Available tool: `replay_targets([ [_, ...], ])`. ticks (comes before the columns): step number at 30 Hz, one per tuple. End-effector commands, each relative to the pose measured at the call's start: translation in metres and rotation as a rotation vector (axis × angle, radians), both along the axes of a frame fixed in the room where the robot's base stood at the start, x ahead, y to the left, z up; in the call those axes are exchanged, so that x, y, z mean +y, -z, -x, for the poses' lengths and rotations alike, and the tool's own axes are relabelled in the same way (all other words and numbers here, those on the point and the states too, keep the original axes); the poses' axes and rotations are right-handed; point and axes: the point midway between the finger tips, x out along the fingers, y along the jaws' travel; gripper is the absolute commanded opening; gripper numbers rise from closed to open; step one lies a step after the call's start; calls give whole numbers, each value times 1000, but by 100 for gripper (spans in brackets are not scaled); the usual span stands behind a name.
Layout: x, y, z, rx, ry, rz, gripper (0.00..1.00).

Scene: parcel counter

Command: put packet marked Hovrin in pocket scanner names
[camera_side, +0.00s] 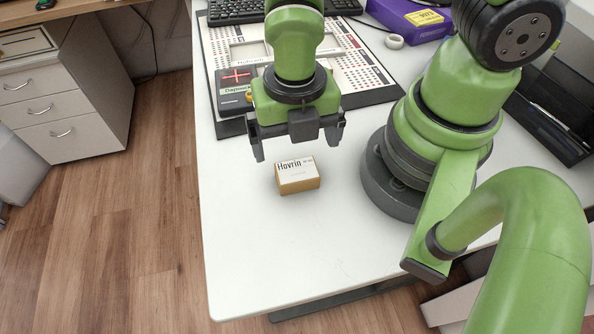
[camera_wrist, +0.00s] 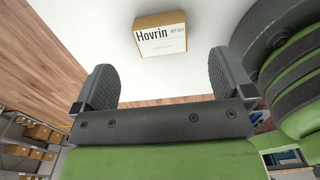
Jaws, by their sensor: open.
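The packet marked Hovrin (camera_side: 298,176) is a small tan box with a white label on top. It lies on the white counter, in front of my gripper in the side view. It also shows at the top of the wrist view (camera_wrist: 163,34), beyond the fingertips. My gripper (camera_side: 299,150) is open and empty above the counter, apart from the packet. Its two fingers show in the wrist view (camera_wrist: 165,80). My arm hides part of the pocket board (camera_side: 217,52).
The board has framed pockets and red-marked printed areas. A keyboard (camera_side: 235,10) lies behind it. A black tray (camera_side: 550,130) is at the right. The front of the counter (camera_side: 270,260) is clear.

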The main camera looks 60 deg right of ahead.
Motion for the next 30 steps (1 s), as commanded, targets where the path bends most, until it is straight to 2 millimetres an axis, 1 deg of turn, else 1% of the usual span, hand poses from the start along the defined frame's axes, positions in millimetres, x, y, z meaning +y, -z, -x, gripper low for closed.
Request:
replay_targets([
  [1, 0, 6, 1, 4, 0, 3, 99],
  [3, 0, 12, 1, 3, 2, 1, 99],
  [10, 1, 24, 2, 2, 2, 1, 99],
  [18, 4, 58, 6, 4, 3, 2, 99],
  [21, 4, 65, 5, 1, 5, 0, 99],
  [24, 4, 68, 5, 1, 5, -1, 99],
  [30, 4, 68, 5, 0, 5, -1, 99],
])
